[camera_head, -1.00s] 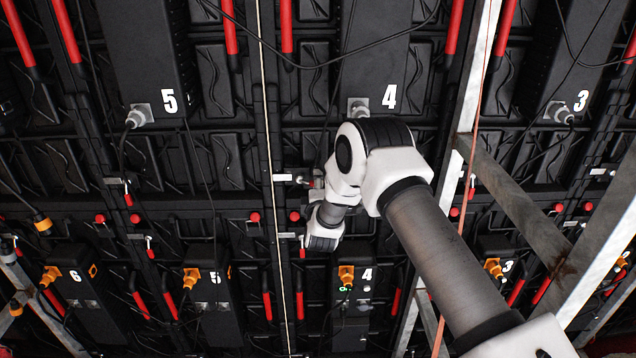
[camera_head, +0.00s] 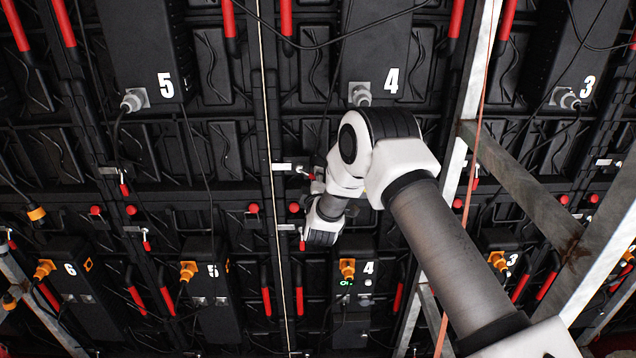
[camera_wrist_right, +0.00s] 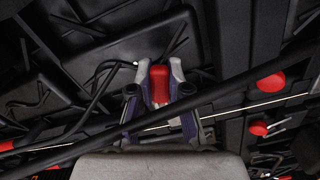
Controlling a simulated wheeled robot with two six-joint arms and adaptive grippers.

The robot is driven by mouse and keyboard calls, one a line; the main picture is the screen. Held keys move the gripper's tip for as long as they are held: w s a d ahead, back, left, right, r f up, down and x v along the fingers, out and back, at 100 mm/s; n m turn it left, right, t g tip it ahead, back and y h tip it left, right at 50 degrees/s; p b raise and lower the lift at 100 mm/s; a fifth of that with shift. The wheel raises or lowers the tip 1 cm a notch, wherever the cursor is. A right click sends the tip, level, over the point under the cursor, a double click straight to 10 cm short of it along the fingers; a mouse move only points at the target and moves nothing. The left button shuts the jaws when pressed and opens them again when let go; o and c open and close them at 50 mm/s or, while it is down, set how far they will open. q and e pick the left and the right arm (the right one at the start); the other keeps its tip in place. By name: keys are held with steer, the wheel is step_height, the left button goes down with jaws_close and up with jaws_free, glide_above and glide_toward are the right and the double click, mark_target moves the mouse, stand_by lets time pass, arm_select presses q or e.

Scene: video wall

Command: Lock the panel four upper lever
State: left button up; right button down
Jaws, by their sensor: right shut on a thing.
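The panel four upper lever (camera_head: 286,167) is a small pale latch left of the upper number 4 box. Its red handle (camera_head: 307,175) points right and slightly down, and the end is partly hidden by my right arm. My right gripper (camera_head: 317,185) is at that handle, mostly hidden behind my wrist. In the right wrist view, the fingers of my gripper (camera_wrist_right: 162,82) are closed on both sides of the red handle (camera_wrist_right: 159,90). The panel four lower lever (camera_head: 288,227) is below, with its red handle (camera_head: 302,245) hanging down. My left gripper is not in view.
The upper number 4 box (camera_head: 375,50) and lower number 4 box (camera_head: 352,300) are on the black wall. A taut cord (camera_head: 270,150) runs down just left of the lever. Metal frame bars (camera_head: 520,180) stand at right. A dark cable (camera_wrist_right: 210,95) crosses the wrist view.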

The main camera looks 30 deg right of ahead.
steer(key=a+f+m+b, duration=0.1)
steer(key=m+b, duration=0.2)
steer(key=w+a+f+m+b, duration=0.1)
steer(key=m+b, duration=0.3)
steer(key=a+f+m+b, duration=0.1)
steer(key=m+b, duration=0.3)
steer(key=shift+w+f, duration=0.35)
steer(key=shift+w, duration=0.05)
steer(key=shift+w+a+m+b, duration=0.2)
steer(key=shift+a+m+b, duration=0.1)
steer(key=shift+m+b, duration=0.55)
steer(key=shift+w+a+m+b, duration=0.15)
steer(key=shift+a+m+b, duration=0.1)
steer(key=shift+m+b, duration=0.6)
steer(key=shift+r, duration=0.1)
steer(key=c, duration=1.1)
jaws_free()
steer(key=v, duration=1.2)
steer(key=shift+w+a, duration=0.1)
